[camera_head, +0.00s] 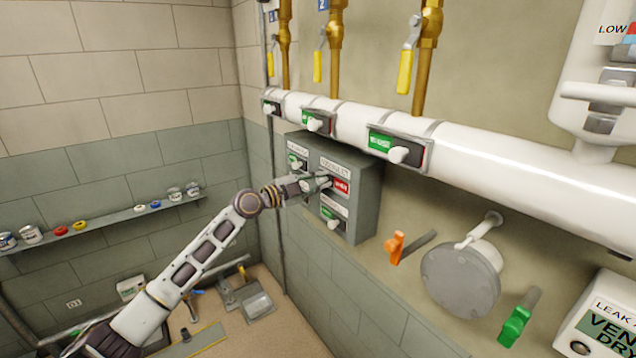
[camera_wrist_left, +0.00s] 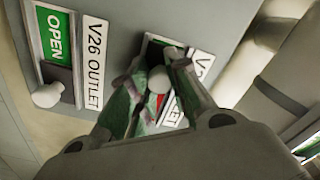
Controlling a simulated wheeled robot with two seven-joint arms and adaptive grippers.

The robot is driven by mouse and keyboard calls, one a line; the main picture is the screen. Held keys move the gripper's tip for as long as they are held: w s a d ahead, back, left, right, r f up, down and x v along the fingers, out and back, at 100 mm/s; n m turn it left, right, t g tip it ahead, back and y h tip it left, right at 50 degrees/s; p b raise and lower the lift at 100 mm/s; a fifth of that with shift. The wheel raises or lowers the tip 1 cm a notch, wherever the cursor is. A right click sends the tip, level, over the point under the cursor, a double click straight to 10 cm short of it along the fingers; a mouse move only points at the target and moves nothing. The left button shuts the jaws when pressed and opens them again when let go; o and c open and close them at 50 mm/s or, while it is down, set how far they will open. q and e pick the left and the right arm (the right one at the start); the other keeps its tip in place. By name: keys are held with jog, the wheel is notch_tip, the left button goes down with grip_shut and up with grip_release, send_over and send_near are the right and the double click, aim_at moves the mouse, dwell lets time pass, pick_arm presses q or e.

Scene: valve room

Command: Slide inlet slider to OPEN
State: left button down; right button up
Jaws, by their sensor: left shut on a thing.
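The grey control box (camera_head: 364,200) on the wall carries several slider switches. The slider under my left gripper (camera_head: 326,182) shows a red plate (camera_head: 341,186) beside the fingertips in the head view. Its white knob (camera_wrist_left: 158,80) sits between the fingers of the left gripper (camera_wrist_left: 160,88) in the wrist view, and the fingers are shut on it. Its label (camera_wrist_left: 172,112) is partly covered, with "V2" and "LET" readable. The neighbouring V26 OUTLET slider (camera_wrist_left: 60,65) shows green OPEN, with its white knob (camera_wrist_left: 47,95) at one end. My right gripper is not in view.
Another slider (camera_head: 332,219) with green showing is lower on the box. A white pipe (camera_head: 480,155) with more sliders runs just above it. Yellow-handled valves (camera_head: 404,72), an orange lever (camera_head: 396,247) and a round grey flange (camera_head: 460,280) surround it. A shelf (camera_head: 105,221) is at left.

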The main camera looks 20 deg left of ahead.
aim_at(342, 188)
pick_arm(q)
jog(key=shift+s+d+f+p, duration=0.1)
jog(key=shift+s+d+p, duration=0.05)
jog(key=shift+s+d, duration=1)
jog(key=shift+s+d+p, duration=0.15)
jog(key=shift+s+d, duration=0.65)
jog(key=shift+d, duration=0.55)
jog(key=shift+f, duration=0.1)
jog(key=c, duration=1.4)
grip_release()
jog(key=shift+f, duration=0.15)
